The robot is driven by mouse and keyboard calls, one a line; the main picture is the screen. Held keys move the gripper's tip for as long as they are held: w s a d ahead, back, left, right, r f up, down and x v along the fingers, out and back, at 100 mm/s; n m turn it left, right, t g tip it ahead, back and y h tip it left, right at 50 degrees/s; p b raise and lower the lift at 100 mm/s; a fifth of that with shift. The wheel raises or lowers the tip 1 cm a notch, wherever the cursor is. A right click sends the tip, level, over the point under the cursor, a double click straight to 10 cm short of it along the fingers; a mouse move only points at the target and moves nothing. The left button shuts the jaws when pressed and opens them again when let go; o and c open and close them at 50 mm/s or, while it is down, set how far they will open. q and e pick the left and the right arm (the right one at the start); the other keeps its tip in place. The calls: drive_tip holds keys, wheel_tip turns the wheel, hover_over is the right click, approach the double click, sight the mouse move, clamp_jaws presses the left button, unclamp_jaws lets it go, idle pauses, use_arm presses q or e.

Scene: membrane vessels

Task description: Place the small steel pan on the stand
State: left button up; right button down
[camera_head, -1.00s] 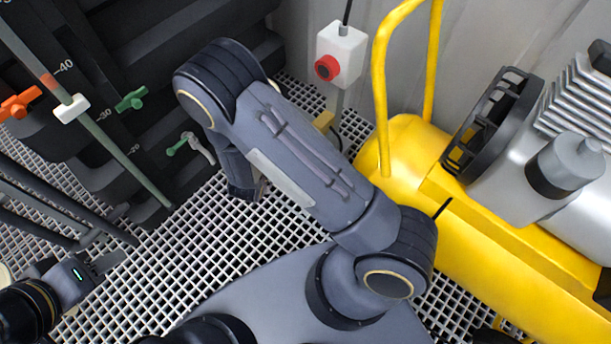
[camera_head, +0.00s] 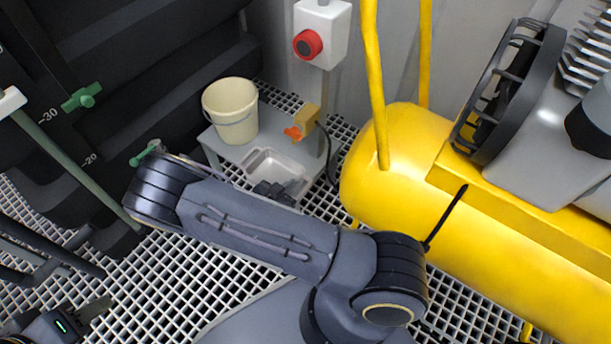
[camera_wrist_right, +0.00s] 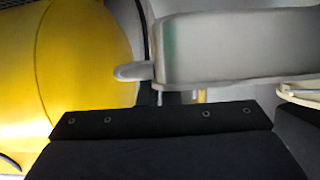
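The small steel pan (camera_head: 275,161) is a shallow rectangular tray. In the head view it shows over the front right of the low grey stand (camera_head: 232,152); I cannot tell whether it rests on it or is slightly above. My right gripper (camera_head: 277,190) is at the pan's near edge, partly hidden by my arm. In the right wrist view a grey metal surface, apparently the pan (camera_wrist_right: 235,48), is close up beyond the dark gripper body; the fingertips are not clear. My left gripper (camera_head: 95,308) is at the lower left, away from the stand, its fingers unclear.
A cream bucket (camera_head: 230,112) stands at the stand's back left. A yellow tank (camera_head: 400,185) is close on the right. Black shelving with green valves is left.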

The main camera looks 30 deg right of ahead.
sight(305, 175)
drive_tip(key=w+d, duration=0.1)
drive_tip(key=d, duration=0.1)
drive_tip(key=w+d+b, duration=0.1)
drive_tip(key=d, duration=0.1)
drive_tip(key=w+d, duration=0.1)
drive_tip(key=d, duration=0.2)
drive_tip(key=shift+b, duration=0.35)
drive_tip(key=shift+w+d+f+b, duration=0.1)
drive_tip(key=shift+d+f+b, duration=0.1)
drive_tip(key=shift+f+b, duration=1.25)
drive_tip(key=shift+f, duration=0.35)
drive_tip(key=shift+f, duration=0.15)
drive_tip(key=c, duration=1.6)
unclamp_jaws()
drive_tip(key=shift+c, duration=0.2)
